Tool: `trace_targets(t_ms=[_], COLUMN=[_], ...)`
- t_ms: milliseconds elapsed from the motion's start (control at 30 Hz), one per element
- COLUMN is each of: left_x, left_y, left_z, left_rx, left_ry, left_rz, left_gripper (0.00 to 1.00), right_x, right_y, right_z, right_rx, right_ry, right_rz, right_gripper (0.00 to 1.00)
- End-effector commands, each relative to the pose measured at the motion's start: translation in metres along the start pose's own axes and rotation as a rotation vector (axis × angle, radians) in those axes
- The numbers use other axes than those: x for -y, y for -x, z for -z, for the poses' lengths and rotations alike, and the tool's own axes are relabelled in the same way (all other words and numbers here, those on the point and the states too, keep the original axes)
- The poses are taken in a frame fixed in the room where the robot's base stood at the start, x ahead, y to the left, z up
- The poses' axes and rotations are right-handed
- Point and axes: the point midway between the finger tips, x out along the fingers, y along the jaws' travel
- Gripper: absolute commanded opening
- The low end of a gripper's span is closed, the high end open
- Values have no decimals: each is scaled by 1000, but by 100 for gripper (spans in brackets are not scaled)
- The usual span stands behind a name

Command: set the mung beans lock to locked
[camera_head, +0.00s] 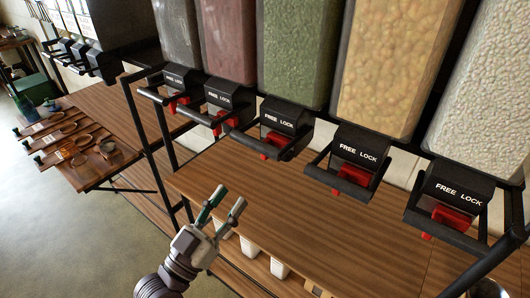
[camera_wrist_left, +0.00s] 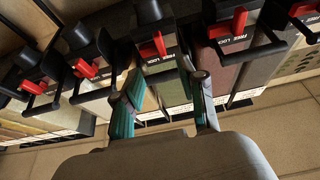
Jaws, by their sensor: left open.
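The mung beans dispenser (camera_head: 297,50) is the clear bin of green beans, in the middle of the row in the head view. Its black spout has a FREE LOCK label and a red lock lever (camera_head: 278,142), partly behind the black push handle. I cannot tell clearly which word the lever points at. In the left wrist view, the green bin's red lever (camera_wrist_left: 154,45) lies beyond the fingers. My left gripper (camera_head: 230,196) is open and empty, below and left of that spout, apart from it; its fingers also show in the left wrist view (camera_wrist_left: 170,74). My right gripper is not visible.
Similar dispensers stand alongside: dark purple (camera_head: 178,35), red (camera_head: 228,40), yellow (camera_head: 385,70) and white (camera_head: 490,90), each with a red lever. Black frame posts stand near the row. The wooden shelf (camera_head: 300,210) below is mostly clear. White containers (camera_head: 249,248) sit lower down.

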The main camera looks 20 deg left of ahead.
Motion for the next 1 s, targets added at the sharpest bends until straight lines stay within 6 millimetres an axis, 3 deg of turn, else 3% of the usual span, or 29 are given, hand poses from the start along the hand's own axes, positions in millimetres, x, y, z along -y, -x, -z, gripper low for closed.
trace_targets(t_ms=[300, 500, 700, 1000], left_x=[0, 0, 0, 0], left_y=[-71, -104, -118, -120], left_z=[6, 3, 1, 0], left_rx=[-4, -2, 1, 2], left_ry=[0, 0, 0, -1], left_rz=[0, 1, 0, 0], left_gripper=[41, 41, 41, 41], right_x=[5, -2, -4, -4], right_y=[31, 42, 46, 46], right_z=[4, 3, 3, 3], right_rx=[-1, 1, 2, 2], right_ry=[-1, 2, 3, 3], right_rz=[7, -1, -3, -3], right_gripper=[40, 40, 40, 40])
